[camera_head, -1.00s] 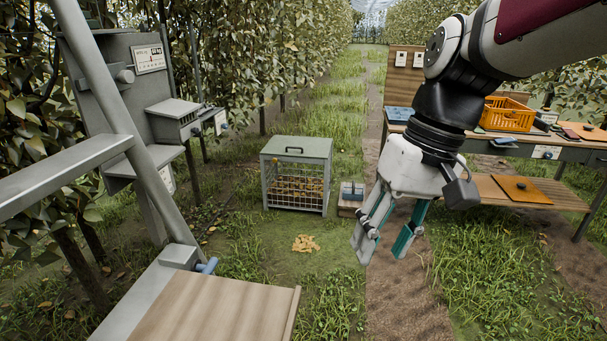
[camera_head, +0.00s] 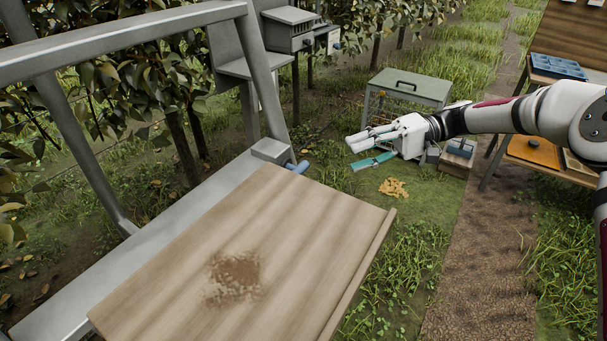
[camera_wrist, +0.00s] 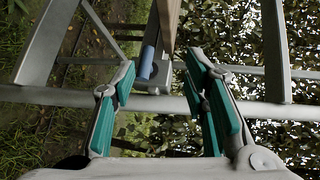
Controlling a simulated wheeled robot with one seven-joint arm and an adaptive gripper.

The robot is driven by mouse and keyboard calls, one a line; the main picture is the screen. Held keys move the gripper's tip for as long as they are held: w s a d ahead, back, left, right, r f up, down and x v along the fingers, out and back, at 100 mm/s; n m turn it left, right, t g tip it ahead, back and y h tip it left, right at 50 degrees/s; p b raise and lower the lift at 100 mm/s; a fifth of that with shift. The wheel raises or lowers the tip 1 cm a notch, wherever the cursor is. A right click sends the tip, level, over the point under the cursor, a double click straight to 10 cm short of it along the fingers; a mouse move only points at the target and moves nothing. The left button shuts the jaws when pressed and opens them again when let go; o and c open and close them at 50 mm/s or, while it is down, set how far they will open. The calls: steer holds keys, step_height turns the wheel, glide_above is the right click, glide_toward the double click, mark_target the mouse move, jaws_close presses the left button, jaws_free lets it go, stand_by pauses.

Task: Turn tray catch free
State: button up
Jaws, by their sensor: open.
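The tray (camera_head: 190,275) is a wooden board tilted on a grey metal frame, with a brown dirt patch on it. The catch (camera_head: 298,167) is a small blue handle at the tray's upper corner, beside a grey block. My gripper (camera_head: 357,153) is open and empty, to the right of the catch and apart from it, its fingers pointing left towards it. In the wrist view, the blue catch (camera_wrist: 147,62) shows beyond and between my open fingers (camera_wrist: 161,74), nearer the left one. The tray's edge (camera_wrist: 168,22) stands just above it there.
A grey-topped wire crate (camera_head: 408,88) stands behind my gripper. A small pile of yellow pieces (camera_head: 394,188) lies on the grass below it. Frame posts (camera_head: 262,85) rise left of the catch. A wooden bench (camera_head: 540,150) stands at the right. A dirt path runs at lower right.

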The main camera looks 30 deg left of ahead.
mark_target(300, 170)
steer(key=w+a+f+g+y+b, duration=0.2)
steer(key=w+f+y, duration=0.2)
steer(key=f, duration=0.3)
steer(key=shift+n, duration=0.4)
steer(key=p+x, duration=0.1)
steer(key=x, duration=1.2)
steer(key=shift+s+f+p, duration=0.2)
steer(key=shift+s+p, duration=0.1)
steer(key=shift+p, duration=0.05)
steer(key=shift+c, duration=0.3)
jaws_close()
